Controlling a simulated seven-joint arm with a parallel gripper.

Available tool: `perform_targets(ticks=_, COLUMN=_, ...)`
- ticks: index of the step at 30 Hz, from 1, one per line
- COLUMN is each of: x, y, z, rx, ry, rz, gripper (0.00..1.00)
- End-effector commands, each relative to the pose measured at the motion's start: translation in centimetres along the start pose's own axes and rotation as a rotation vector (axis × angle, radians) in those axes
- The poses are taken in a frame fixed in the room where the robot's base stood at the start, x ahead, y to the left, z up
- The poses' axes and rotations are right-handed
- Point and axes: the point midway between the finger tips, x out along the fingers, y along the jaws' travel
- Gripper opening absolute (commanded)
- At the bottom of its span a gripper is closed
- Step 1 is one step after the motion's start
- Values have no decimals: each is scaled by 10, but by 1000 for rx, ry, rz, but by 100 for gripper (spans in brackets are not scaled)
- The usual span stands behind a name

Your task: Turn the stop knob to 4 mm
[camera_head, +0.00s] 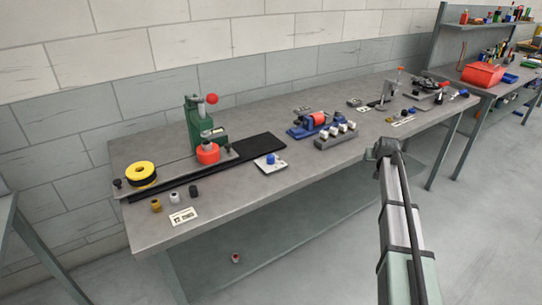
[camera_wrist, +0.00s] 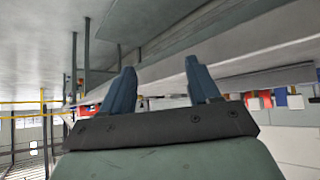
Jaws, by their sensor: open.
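A blue knob (camera_head: 270,159) sits on a small white plate at the bench's front edge, left of the middle. A larger red-orange knob (camera_head: 207,153) sits at the foot of a green press (camera_head: 204,122) with a red ball handle. I cannot tell for certain which is the stop knob, and no scale or pointer is readable. My gripper (camera_wrist: 160,66) shows in the wrist view with two blue fingers spread apart and nothing between them. In the head view its fingers cannot be made out; my arm rises at the right, in front of the bench, apart from both knobs.
The grey bench (camera_head: 300,182) runs along a block wall. A yellow roll (camera_head: 141,173), small pegs and a label card (camera_head: 183,216) lie left. A blue fixture with a red cylinder (camera_head: 315,121) and a grey block with white knobs (camera_head: 336,135) stand mid-bench. A red bin (camera_head: 482,74) is far right.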

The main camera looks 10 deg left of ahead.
Motion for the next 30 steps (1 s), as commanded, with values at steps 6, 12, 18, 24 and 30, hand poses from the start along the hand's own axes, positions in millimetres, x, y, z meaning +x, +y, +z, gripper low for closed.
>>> perform_targets(ticks=6, x=-55, y=-110, z=-59, rx=-106, ry=-42, rz=-99, gripper=61)
perform_targets(ticks=12, x=-106, y=-218, z=-58, rx=-218, ry=-154, rz=-196, gripper=61)
perform_targets(ticks=18, x=-163, y=-308, z=-46, rx=-329, ry=-260, rz=-277, gripper=61)
perform_targets(ticks=24, x=-204, y=-361, z=-33, rx=-406, ry=-331, rz=-325, gripper=61)
perform_targets(ticks=30, x=-216, y=-377, z=-28, rx=-432, ry=-355, rz=-340, gripper=61)
